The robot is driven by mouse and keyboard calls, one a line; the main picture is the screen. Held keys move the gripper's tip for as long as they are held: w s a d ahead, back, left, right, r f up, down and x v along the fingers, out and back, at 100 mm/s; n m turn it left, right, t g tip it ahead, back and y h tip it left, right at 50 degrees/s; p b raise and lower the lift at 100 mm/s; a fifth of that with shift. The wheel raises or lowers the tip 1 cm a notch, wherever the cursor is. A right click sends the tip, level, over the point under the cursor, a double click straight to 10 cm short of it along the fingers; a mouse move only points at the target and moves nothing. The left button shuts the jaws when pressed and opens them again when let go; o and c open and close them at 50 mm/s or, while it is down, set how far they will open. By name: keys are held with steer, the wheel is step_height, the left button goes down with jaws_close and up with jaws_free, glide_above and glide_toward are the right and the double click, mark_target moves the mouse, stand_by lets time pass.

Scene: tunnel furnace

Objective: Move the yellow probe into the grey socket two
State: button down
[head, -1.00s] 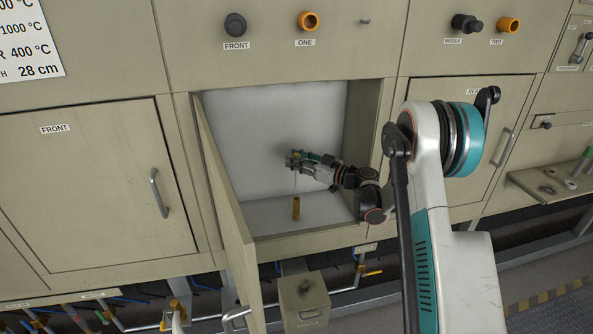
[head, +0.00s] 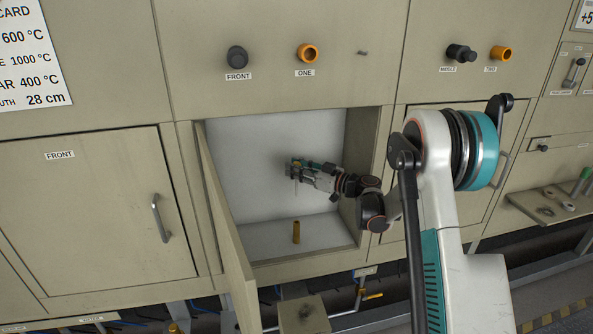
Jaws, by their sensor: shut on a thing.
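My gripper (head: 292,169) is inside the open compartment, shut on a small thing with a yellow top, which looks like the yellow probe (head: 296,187). A thin pale rod hangs down from it, roughly upright. The rod's lower end is apart from a yellow-brown upright tube (head: 296,232) on the compartment floor below. The fingers hide much of the probe's top. On the panel at upper right, the fitting labelled TWO (head: 501,54) looks orange with a dark opening. I cannot make out a grey socket two.
The compartment's open door (head: 228,220) stands at its left edge, and its right wall (head: 360,150) is close to my arm. Fittings FRONT (head: 237,57), ONE (head: 307,54) and MIDDLE (head: 461,53) stick out above. A closed door (head: 90,210) is at left.

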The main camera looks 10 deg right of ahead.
steer(key=shift+r+p, duration=2.2)
steer(key=shift+r, duration=2.6)
steer(key=s+b, duration=0.1)
steer(key=s, duration=0.9)
steer(key=shift+b, duration=0.3)
steer(key=shift+f, duration=0.1)
